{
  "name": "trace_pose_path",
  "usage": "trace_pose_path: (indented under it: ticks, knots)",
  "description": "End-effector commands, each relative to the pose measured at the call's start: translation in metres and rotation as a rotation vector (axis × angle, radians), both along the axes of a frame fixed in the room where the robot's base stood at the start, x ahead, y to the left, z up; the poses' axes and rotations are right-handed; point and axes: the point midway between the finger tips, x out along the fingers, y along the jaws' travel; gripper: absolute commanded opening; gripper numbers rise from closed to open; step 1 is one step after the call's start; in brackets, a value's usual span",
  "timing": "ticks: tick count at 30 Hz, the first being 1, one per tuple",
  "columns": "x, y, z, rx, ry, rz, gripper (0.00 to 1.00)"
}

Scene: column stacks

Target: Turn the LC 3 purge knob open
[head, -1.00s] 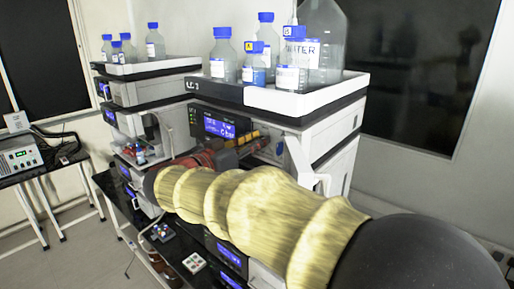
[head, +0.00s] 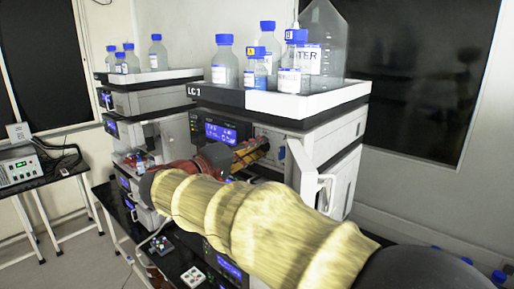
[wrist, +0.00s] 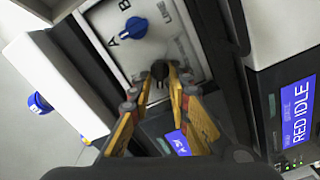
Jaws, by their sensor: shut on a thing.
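A small dark knob (wrist: 160,70) sits on a pale panel in the wrist view. The yellow fingers of my gripper (wrist: 161,78) are on either side of it, shut on it. I cannot read a label that marks it as the purge knob. In the head view, my gripper (head: 262,147) is at the front of the near instrument stack, to the right of a lit blue display (head: 220,133). The knob is hidden there. The tray edge on this stack reads LC 1 (head: 207,93); I see no LC 3 label.
A blue selector knob (wrist: 133,28) marked A and B is close to the dark knob. Bottles, including a blue-capped one (head: 224,62), stand in the white tray (head: 310,98) on top. A second stack (head: 150,95) stands at the left.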

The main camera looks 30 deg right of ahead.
Motion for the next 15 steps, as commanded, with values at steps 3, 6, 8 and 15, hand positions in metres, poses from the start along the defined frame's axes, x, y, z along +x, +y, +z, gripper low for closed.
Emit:
trace_pose_path:
  ticks: [3, 6, 8, 15]
  knots:
    - [0.0006, 0.0005, -0.0001, -0.039, 0.096, 0.001, 0.00]
    - [0.0007, 0.0005, -0.0005, -0.069, 0.170, 0.001, 0.00]
    - [0.0008, 0.0006, -0.0007, -0.086, 0.210, 0.001, 0.00]
    - [0.0010, 0.0006, -0.0023, -0.137, 0.332, 0.001, 0.00]
